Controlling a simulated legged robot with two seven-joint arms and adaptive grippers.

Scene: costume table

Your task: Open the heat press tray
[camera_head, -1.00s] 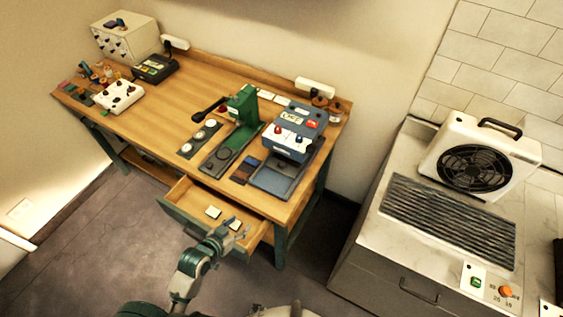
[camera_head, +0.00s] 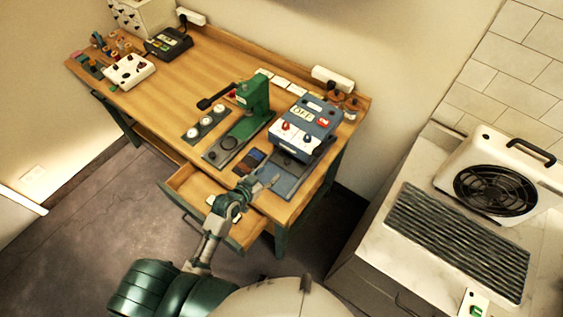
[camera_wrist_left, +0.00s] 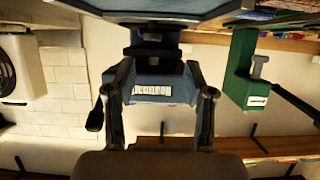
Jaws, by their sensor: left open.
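The heat press (camera_head: 304,126) is the blue box with an OFF display and red buttons at the right end of the wooden table. Its flat blue-grey tray (camera_head: 284,187) shows below the press, toward the table's front edge. My left gripper (camera_head: 266,182) is open at the tray's front-left part; I cannot tell whether it touches it. In the left wrist view, which looks upside down, the open fingers (camera_wrist_left: 160,72) frame the labelled blue body of the press (camera_wrist_left: 160,88). My right gripper is not in view.
An open drawer (camera_head: 183,184) sticks out under the table front, below my left arm. A green hand press (camera_head: 252,108) stands left of the heat press. A fan unit (camera_head: 497,185) stands on the counter at right. Bare tabletop lies left of centre.

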